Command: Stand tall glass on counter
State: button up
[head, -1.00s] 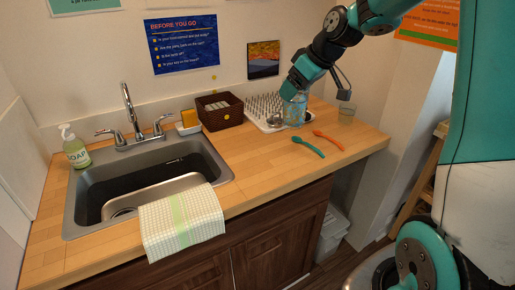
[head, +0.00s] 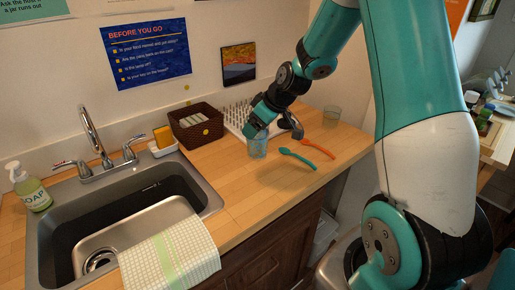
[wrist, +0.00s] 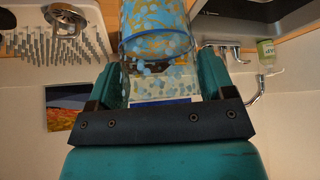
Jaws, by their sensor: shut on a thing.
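The tall glass (head: 257,148) is clear with blue spots. My gripper (head: 256,132) is shut on it, over the counter (head: 232,178) in front of the drying rack. The glass looks roughly upright. I cannot tell whether its lower end touches the wood. In the wrist view the glass (wrist: 157,28) sits between the two teal fingers (wrist: 160,80), with one round end facing the camera and the other end out of frame.
A pegged drying rack (head: 236,115) stands behind, beside a brown basket (head: 195,127). The sink (head: 207,195) is left. Bare wood lies in front.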

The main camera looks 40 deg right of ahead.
aim_at(258, 151)
notch_tip(258, 151, down, 9)
jog(key=shift+r+p, duration=0.1)
jog(key=shift+p, duration=0.7)
